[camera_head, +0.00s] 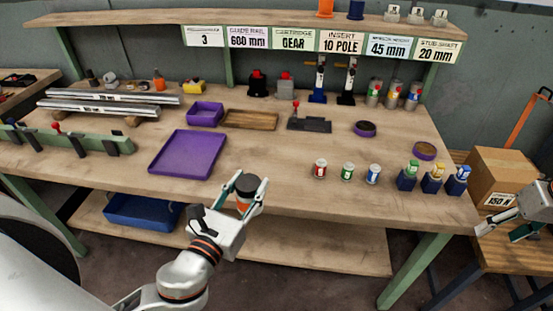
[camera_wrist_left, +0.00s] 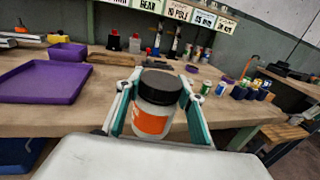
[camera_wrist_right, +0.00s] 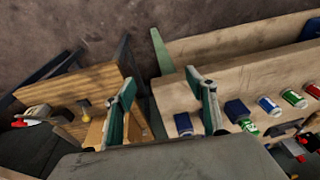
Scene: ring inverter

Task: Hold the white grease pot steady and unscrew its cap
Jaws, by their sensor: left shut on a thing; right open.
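The white grease pot (camera_wrist_left: 154,106) has a black cap and an orange label. My left gripper (camera_head: 246,193) is shut on the pot, with one finger on each side of it, near the front edge of the bench. In the left wrist view the pot stands upright between the fingers. The black cap (camera_wrist_left: 160,80) sits on top of the pot; it also shows in the head view (camera_head: 247,182). My right gripper (camera_wrist_right: 163,92) is open and empty. In the head view it is at the far right, partly cut off, well away from the pot.
A purple tray (camera_head: 187,154) lies on the bench left of the pot. Several small cans, including a red one (camera_head: 320,168), stand to the right. A cardboard box (camera_head: 502,176) stands on a side table near my right arm. The bench middle is clear.

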